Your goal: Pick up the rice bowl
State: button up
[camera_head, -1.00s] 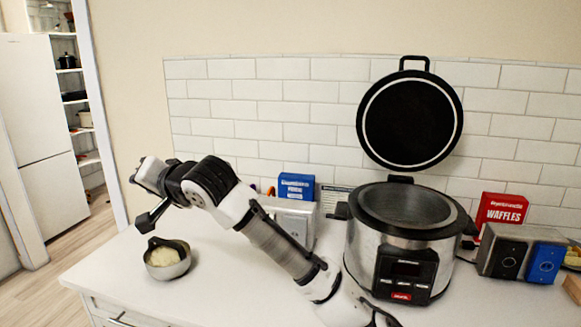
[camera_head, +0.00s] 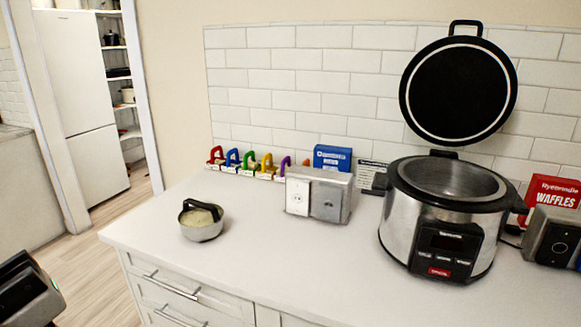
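The rice bowl (camera_head: 203,230) is a small metallic bowl with pale rice inside and a black arched handle over its rim. It stands upright on the left part of the white counter (camera_head: 290,262). Nothing touches it apart from the counter. A dark grey and black part at the lower left edge looks like a piece of my arm, well apart from the bowl. My gripper's fingertips do not show, so I cannot see whether it is open or holds anything.
A large cooker (camera_head: 440,225) with a raised black lid (camera_head: 459,85) stands at right. Behind the bowl are several colourful small items, an outlet box (camera_head: 318,195) and a blue box (camera_head: 332,157). A red waffles box (camera_head: 553,192) is at far right. Counter around the bowl is clear.

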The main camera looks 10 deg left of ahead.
aim_at(201, 222)
jog(key=i+j+u, duration=0.1)
jog(key=u, duration=0.25)
jog(key=i+u, duration=0.35)
